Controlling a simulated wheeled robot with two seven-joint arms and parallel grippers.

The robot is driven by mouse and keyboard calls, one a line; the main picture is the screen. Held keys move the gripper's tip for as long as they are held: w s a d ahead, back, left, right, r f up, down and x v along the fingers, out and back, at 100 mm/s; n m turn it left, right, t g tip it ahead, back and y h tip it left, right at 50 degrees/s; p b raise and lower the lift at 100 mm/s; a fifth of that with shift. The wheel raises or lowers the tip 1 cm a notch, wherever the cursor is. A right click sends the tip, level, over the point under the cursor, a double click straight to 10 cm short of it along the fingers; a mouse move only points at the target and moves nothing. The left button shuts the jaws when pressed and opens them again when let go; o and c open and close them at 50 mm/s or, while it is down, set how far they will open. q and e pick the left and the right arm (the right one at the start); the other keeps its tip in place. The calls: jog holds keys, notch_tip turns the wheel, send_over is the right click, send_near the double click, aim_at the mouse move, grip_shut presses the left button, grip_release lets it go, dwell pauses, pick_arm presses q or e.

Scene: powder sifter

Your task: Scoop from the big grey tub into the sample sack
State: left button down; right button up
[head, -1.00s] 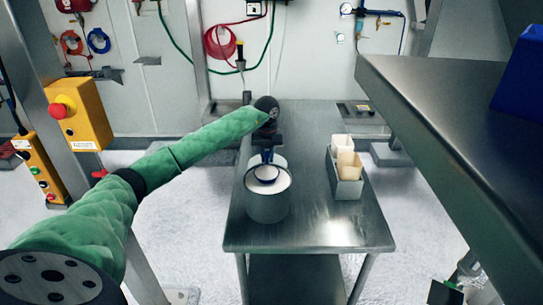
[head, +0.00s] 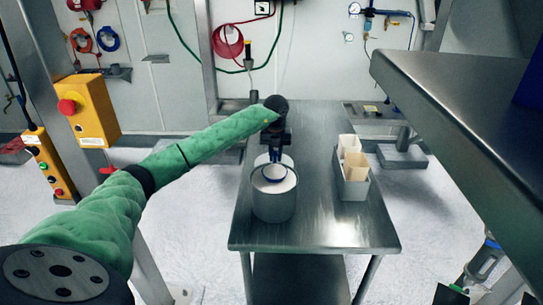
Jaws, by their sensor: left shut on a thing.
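The big grey tub (head: 274,207) stands on the steel table and holds white powder. My left gripper (head: 275,155) is above the tub's back rim, shut on a blue-rimmed scoop (head: 275,173). The scoop is at the tub's mouth; its bowl looks pale inside, and I cannot tell how deep it sits. A grey holder (head: 352,188) to the right of the tub holds pale open sacks (head: 355,168); which one is the sample sack I cannot tell. My right gripper does not show clearly; only part of my right arm is at the lower right edge.
The steel table (head: 320,232) has bare room at its front and between tub and holder. A raised steel shelf (head: 450,110) juts in from the right. A yellow control box (head: 88,110) is on a post at the left.

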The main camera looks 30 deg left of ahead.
pick_arm(q)
jog(key=shift+w+d+r, duration=0.15)
jog(key=shift+w+d, duration=0.1)
jog(key=shift+d, duration=0.15)
jog(key=shift+r, duration=0.25)
jog(key=shift+r+p, duration=0.35)
jog(key=shift+r, duration=0.6)
jog(key=shift+r+p, duration=0.35)
jog(key=shift+r, duration=1.35)
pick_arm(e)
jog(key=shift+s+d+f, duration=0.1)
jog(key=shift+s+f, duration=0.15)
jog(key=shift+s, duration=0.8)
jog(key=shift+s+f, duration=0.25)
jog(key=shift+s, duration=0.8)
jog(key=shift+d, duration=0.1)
